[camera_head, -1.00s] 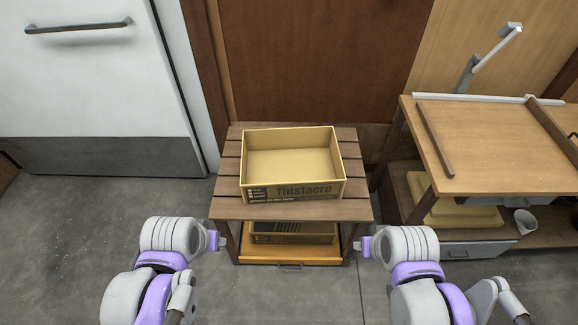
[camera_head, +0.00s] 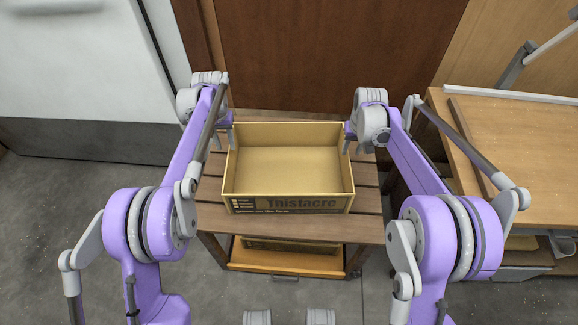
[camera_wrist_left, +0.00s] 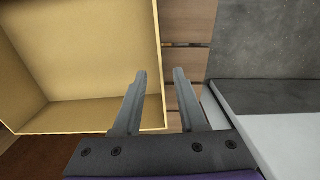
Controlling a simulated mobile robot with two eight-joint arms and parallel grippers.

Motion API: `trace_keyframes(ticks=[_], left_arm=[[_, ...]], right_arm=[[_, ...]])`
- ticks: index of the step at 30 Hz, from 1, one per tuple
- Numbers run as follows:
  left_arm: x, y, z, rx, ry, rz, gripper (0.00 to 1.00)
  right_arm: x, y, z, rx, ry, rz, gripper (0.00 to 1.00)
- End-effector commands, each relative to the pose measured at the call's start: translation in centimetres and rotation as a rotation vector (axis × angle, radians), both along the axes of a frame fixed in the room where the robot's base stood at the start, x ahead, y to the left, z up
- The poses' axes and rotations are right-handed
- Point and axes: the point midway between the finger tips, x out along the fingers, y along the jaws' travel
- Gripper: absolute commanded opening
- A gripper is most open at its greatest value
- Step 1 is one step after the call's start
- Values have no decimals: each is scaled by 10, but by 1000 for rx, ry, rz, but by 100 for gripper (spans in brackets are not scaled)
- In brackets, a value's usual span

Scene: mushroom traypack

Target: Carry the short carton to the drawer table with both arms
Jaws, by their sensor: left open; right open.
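The short carton (camera_head: 290,204), an open, empty yellow-brown box marked "Thistacre", sits upright on a slatted wooden stand (camera_head: 370,228). My left gripper (camera_head: 221,143) is open at the carton's left wall. In the left wrist view, the carton (camera_wrist_left: 85,115) lies to the left and its wall edge runs between the spread fingers (camera_wrist_left: 160,76); I cannot tell whether they touch it. My right gripper (camera_head: 353,147) is open at the carton's right wall, its fingers partly hidden. A wooden worktable (camera_head: 490,125) with a raised rim stands at the right.
Below the stand's top is an orange-brown drawer or shelf (camera_head: 270,260) with a handle, holding another carton (camera_head: 290,245). A white door (camera_head: 80,70) is at the back left and a brown panel (camera_head: 310,50) is behind. Grey floor (camera_head: 60,210) is clear at the left.

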Motion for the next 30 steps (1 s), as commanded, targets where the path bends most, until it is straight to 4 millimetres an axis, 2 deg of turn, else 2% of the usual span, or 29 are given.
trace_keyframes(ticks=[14, 17, 30], left_arm=[[3, 0, -9, 0, 5, 0, 41], [3, 0, -20, 0, 5, 0, 41], [3, 0, -95, 0, 5, 0, 41]], right_arm=[[4, 0, -9, 0, 4, 0, 41], [6, 0, -20, 0, 4, 0, 41], [17, 0, -93, 0, 3, 0, 41]])
